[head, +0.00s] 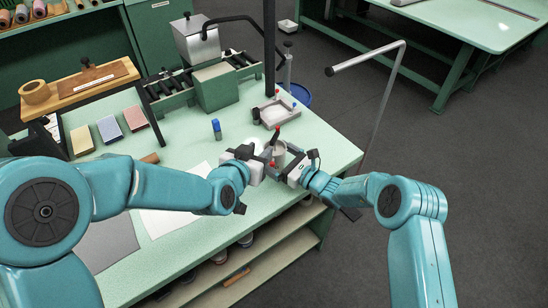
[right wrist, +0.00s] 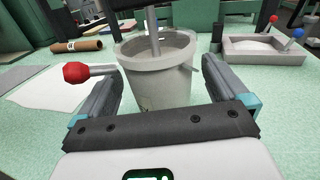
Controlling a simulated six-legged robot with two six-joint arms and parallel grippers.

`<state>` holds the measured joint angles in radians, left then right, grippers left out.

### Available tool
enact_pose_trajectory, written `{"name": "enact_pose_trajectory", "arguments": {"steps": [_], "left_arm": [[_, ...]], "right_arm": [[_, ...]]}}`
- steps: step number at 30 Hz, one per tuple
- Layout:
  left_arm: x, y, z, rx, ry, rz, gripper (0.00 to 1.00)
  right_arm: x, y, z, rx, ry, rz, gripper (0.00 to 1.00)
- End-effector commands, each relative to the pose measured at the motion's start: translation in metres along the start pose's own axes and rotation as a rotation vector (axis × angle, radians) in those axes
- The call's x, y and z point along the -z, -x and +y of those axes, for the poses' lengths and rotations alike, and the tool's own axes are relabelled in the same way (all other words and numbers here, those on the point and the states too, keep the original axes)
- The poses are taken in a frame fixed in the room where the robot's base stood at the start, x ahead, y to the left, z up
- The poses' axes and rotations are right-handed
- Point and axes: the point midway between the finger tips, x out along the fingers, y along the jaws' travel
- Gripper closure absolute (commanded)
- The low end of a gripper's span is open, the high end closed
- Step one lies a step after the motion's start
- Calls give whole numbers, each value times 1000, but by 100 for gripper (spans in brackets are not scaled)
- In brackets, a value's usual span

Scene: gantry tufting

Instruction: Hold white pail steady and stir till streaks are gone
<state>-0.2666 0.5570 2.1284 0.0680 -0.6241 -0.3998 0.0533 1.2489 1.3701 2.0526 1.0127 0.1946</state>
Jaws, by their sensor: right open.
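The white pail (right wrist: 158,82) stands upright on the green bench, between the two fingers of my right gripper (right wrist: 160,95). That gripper is open, with a finger on either side of the pail; I cannot tell whether they touch it. A grey stick (right wrist: 154,35) stands in the pail. In the head view the pail (head: 280,152) is small and partly hidden by the grippers. My left gripper (head: 268,160) is close at its left side, near the stick's red-tipped top (head: 276,129); its jaws are too small to read.
A shallow tray (head: 264,117) with red and blue knobs lies behind the pail. A blue bottle (head: 217,129) stands to the left. A black upright post (head: 269,55) rises behind. A red knob (right wrist: 76,72) is left of the pail.

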Motion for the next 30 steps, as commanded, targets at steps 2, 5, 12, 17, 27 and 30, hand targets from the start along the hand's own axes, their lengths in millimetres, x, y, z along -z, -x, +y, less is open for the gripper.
{"name": "enact_pose_trajectory", "arguments": {"steps": [2,5,12,17,27,30], "left_arm": [[0,0,0,0,0,0,62],[0,0,0,0,0,0,62],[0,0,0,0,0,0,62],[0,0,0,0,0,0,62],[0,0,0,0,0,0,62],[0,0,2,0,0,0,62]], "right_arm": [[0,16,-2,4,-1,2,0],[0,40,-2,5,-2,2,0],[0,90,-1,4,0,1,0],[-1,106,-1,2,1,0,0],[0,109,0,2,1,-1,0],[0,111,0,2,1,-1,0]]}}
